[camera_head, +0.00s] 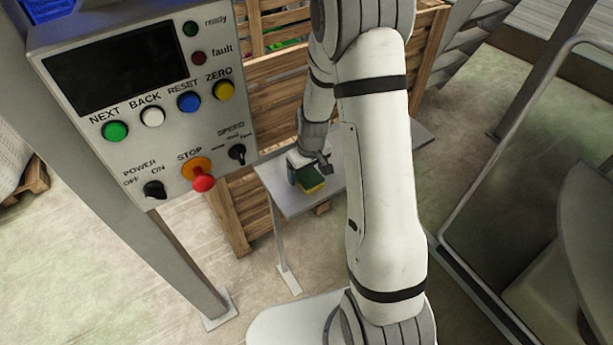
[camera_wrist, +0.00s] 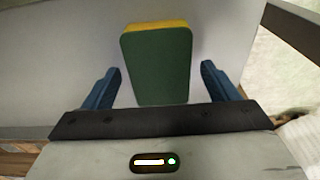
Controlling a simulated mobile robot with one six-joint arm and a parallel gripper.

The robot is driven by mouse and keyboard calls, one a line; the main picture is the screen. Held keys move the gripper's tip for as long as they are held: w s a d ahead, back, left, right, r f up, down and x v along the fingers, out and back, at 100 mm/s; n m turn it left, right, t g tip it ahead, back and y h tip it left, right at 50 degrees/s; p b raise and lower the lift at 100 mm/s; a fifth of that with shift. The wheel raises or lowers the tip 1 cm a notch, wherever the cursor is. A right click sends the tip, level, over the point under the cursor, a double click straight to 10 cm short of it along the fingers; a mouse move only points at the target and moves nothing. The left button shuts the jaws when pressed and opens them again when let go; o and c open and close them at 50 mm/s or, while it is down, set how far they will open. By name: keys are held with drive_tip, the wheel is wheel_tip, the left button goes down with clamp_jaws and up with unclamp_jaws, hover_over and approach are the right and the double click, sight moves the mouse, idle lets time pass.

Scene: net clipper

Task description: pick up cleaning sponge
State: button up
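The cleaning sponge (camera_wrist: 158,68) is yellow with a dark green face. In the wrist view it lies between the two blue fingers of my gripper (camera_wrist: 160,85), with a gap on each side. The fingers are apart and do not touch the sponge. In the head view the sponge (camera_head: 310,180) sits on a small grey table (camera_head: 310,204), and my gripper (camera_head: 308,172) is right at it, partly covering it. Whether the fingertips reach down beside the sponge is hard to tell.
A control panel (camera_head: 150,100) with buttons and knobs stands at the left on a grey post. A wooden crate (camera_head: 280,75) is behind the table. A metal frame and a grey rounded body (camera_head: 590,215) stand at the right. Floor shows around the table.

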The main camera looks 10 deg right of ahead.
sight(307, 174)
drive_tip(key=c, duration=1)
drive_tip(key=shift+r, duration=0.1)
wheel_tip(307, 174, up, 10)
drive_tip(key=shift+f+b, duration=0.1)
drive_tip(key=shift+b, duration=0.35)
drive_tip(key=o, duration=0.5)
drive_tip(key=c, duration=0.4)
